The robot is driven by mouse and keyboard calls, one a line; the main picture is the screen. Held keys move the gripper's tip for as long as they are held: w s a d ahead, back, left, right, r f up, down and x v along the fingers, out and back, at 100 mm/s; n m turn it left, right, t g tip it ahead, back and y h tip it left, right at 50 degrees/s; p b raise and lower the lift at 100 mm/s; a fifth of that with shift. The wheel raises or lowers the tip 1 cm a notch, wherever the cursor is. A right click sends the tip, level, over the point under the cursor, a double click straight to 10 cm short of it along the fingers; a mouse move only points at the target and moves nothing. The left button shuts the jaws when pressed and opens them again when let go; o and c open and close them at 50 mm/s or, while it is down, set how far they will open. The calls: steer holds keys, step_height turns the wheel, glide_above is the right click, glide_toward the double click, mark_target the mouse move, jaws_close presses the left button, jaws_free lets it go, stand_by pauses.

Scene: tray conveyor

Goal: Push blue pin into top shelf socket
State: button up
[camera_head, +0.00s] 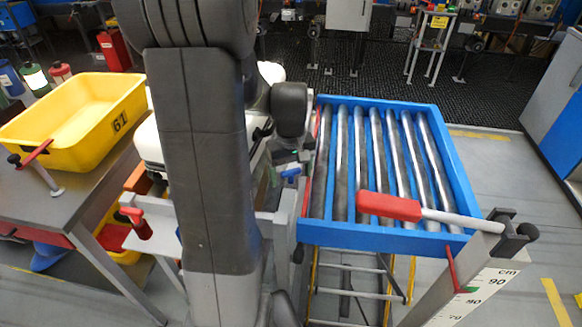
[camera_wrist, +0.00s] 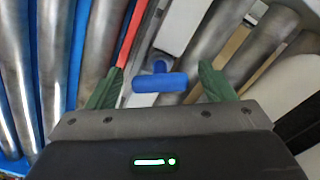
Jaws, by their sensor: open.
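The blue pin (camera_wrist: 160,83) has a crossbar handle and a short stem. In the wrist view it lies between the two green fingers of my gripper (camera_wrist: 163,86), with a gap on both sides, so the gripper is open around it. In the head view the blue pin (camera_head: 290,173) shows small at the left side of the blue roller shelf (camera_head: 365,238), beside my gripper (camera_head: 287,168). The stem points away from my wrist onto a pale grey part. I cannot make out the socket; the pin's far end is hidden.
A red-ended lever (camera_head: 390,207) crosses the shelf's front right corner by a post with a cm scale (camera_head: 475,300). A yellow bin (camera_head: 75,120) stands on a grey table to the left. Metal rollers (camera_wrist: 60,60) lie close to my gripper.

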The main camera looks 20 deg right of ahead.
step_height(320, 180, up, 14)
steer(key=shift+p, duration=0.45)
steer(key=shift+f, duration=0.15)
step_height(320, 180, down, 14)
steer(key=shift+r+b, duration=0.25)
steer(key=shift+b, duration=0.05)
steer(key=shift+r, duration=0.35)
stand_by(0.4)
